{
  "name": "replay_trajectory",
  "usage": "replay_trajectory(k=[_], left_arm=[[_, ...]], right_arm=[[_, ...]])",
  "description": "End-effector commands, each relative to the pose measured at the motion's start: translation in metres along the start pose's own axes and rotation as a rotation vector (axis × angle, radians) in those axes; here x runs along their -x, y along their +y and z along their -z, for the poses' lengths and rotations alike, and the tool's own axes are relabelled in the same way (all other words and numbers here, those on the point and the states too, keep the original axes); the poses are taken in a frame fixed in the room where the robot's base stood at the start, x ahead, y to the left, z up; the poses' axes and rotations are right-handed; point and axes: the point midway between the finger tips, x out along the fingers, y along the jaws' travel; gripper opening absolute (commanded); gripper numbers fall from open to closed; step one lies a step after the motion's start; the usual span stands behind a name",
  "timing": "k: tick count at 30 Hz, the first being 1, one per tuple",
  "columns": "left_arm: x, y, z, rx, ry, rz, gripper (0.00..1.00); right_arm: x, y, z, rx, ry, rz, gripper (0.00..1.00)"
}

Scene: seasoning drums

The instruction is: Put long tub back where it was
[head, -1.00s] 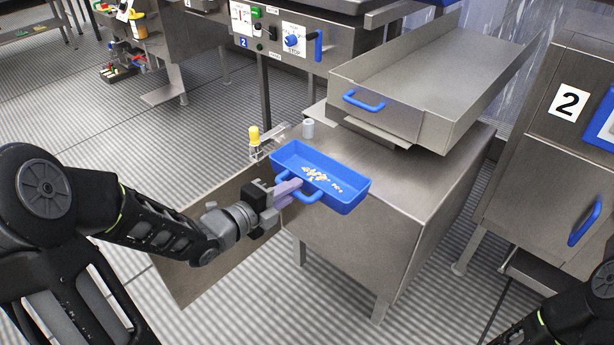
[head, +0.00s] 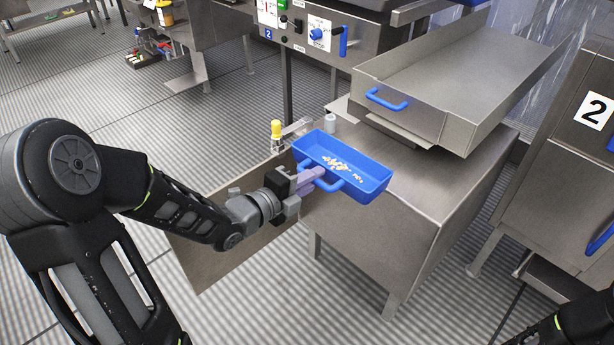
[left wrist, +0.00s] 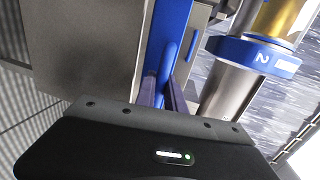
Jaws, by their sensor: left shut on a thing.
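The long blue tub (head: 372,190) holds small pale crumbs (head: 340,166) and sits level at the near left edge of the steel cabinet (head: 400,230). I cannot tell whether it touches the cabinet top. My left gripper (head: 316,181) is shut on the tub's blue side handle (head: 350,183). In the left wrist view, the fingers (left wrist: 163,93) close around the blue handle (left wrist: 171,60), with the tub's blue wall (left wrist: 163,25) beyond it. Only part of my right arm shows at the lower right of the head view; its gripper is out of view.
A steel tray with a blue handle (head: 387,100) stands above the cabinet, behind the tub. A yellow-capped fitting (head: 277,130) and a grey cylinder (head: 330,123) are close to the tub's far left end. A cabinet marked 2 (head: 560,160) stands at the right. Open floor lies in front.

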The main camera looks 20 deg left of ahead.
Motion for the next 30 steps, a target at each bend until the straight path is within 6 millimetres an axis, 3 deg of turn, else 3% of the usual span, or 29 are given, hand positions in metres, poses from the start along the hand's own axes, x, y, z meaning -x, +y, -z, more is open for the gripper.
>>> replay_trajectory(k=[1, 6, 10, 15, 19, 30], left_arm=[[-0.004, -0.025, 0.003, 0.003, -0.008, 0.003, 0.00], [-0.024, -0.075, 0.007, 0.022, -0.091, 0.000, 0.00], [-0.039, -0.104, 0.012, 0.037, -0.177, -0.004, 0.00], [-0.050, -0.119, 0.016, 0.055, -0.280, -0.004, 0.00], [-0.052, -0.119, 0.018, 0.063, -0.324, -0.002, 0.00], [-0.053, -0.116, 0.018, 0.066, -0.337, 0.002, 0.00]], right_arm=[[0.021, -0.008, 0.000, 0.000, 0.000, 0.000, 0.00], [0.072, -0.028, 0.001, 0.000, 0.000, 0.001, 0.00], [0.112, -0.044, 0.001, 0.000, 0.000, 0.001, 0.00], [0.147, -0.058, 0.001, -0.001, 0.000, 0.001, 0.00], [0.157, -0.062, 0.001, -0.001, 0.000, 0.001, 0.00], [0.155, -0.061, 0.001, -0.001, 0.000, 0.001, 0.00]])
